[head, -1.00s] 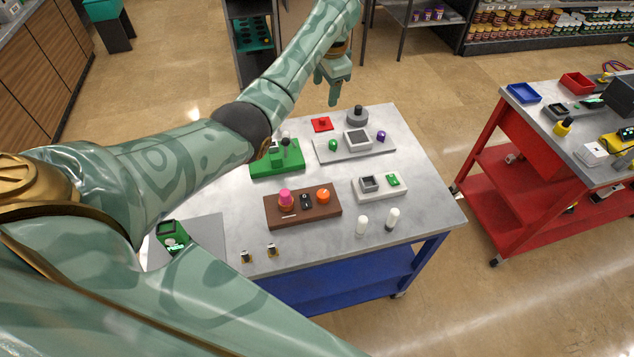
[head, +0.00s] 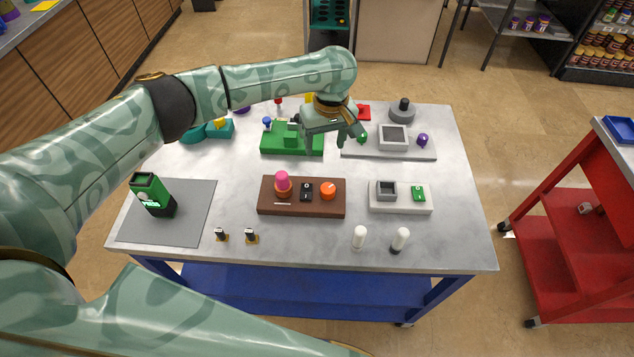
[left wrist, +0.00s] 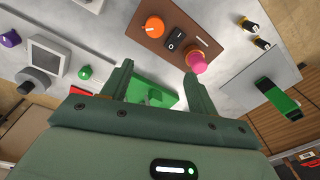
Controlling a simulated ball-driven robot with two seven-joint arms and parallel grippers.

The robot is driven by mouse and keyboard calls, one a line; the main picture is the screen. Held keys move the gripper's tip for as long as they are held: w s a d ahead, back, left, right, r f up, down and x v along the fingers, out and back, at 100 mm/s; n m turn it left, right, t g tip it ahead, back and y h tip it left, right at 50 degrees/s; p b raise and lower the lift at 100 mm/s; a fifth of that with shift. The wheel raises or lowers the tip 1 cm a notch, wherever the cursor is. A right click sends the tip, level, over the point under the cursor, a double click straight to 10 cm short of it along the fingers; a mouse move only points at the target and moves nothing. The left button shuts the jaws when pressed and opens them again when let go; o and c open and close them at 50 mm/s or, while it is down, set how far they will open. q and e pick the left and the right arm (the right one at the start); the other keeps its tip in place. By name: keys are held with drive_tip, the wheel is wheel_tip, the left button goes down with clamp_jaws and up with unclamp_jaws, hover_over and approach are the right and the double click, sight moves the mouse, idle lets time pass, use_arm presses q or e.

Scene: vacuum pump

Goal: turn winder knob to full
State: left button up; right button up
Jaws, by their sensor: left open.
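Several knobs stand on the units on the table; I cannot tell for sure which is the winder knob. A brown box (head: 300,209) carries a pink knob (head: 283,179), a black switch (head: 306,191) and an orange knob (head: 328,189). A grey panel (head: 390,153) carries a green knob (head: 362,138) and a purple knob (head: 423,139). My left gripper (head: 338,138) hangs above the table between the green block unit (head: 279,142) and the grey panel. In the left wrist view my left gripper (left wrist: 158,70) is open and empty, with the brown box beyond its fingertips. My right gripper is out of view.
A white box (head: 400,206) with a green button stands at the right. Two white-topped pegs (head: 359,237) and small black parts (head: 220,233) stand near the front edge. A green device (head: 152,194) is on a grey mat (head: 195,213). A red cart (head: 565,185) stands right.

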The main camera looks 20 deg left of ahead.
sight(328, 188)
use_arm(q)
drive_tip(key=f+n+b, duration=0.1)
drive_tip(key=f+b, duration=0.1)
drive_tip(key=f, duration=0.3)
drive_tip(key=d+f+n+b, duration=0.1)
drive_tip(key=f+b, duration=0.1)
drive_tip(key=f, duration=0.3)
drive_tip(key=f+n+b, duration=0.2)
drive_tip(key=f, duration=0.4)
drive_tip(key=shift+s+d+f+h, duration=0.1)
drive_tip(key=shift+s+d+h, duration=0.05)
drive_tip(key=shift+h, duration=0.25)
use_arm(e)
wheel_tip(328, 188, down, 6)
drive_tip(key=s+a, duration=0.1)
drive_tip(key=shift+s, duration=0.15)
use_arm(q)
drive_tip(key=c, duration=1)
